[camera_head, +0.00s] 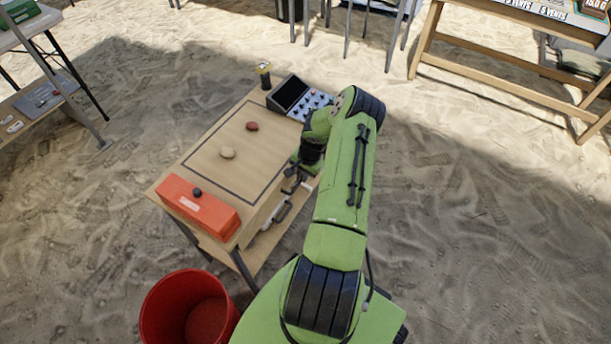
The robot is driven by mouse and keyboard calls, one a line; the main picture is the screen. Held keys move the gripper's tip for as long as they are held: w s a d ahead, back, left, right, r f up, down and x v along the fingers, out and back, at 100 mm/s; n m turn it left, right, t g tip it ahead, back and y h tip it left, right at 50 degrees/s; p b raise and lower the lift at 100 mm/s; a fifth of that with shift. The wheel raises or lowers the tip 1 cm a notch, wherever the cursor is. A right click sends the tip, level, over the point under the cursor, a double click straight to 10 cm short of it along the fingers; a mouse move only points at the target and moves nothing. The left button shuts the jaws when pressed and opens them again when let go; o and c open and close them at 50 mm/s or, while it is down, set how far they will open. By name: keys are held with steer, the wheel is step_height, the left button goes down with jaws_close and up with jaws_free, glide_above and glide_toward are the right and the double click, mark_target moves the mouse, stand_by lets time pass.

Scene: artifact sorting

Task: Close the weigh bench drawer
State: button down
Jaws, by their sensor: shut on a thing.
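The wooden weigh bench (195,168) stands left of my green arm, with a dark rectangle outlined on its top. Its drawer is on the bench's right side, by my gripper, and is mostly hidden by my arm; I cannot tell how far out it is. My gripper (291,180) is at the bench's right edge, shut on what appears to be the drawer handle; the fingers are small and dark, and the grip is partly hidden.
On the bench are a red box (198,207), a tan piece (227,153), a reddish piece (252,126), a dark control box (297,98) and a small dark canister (264,75). A red bucket (160,314) stands in front. Sand is open at right.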

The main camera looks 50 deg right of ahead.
steer(key=shift+w, duration=0.3)
steer(key=c, duration=1.2)
jaws_free()
steer(key=shift+o, duration=0.2)
steer(key=shift+r, duration=0.1)
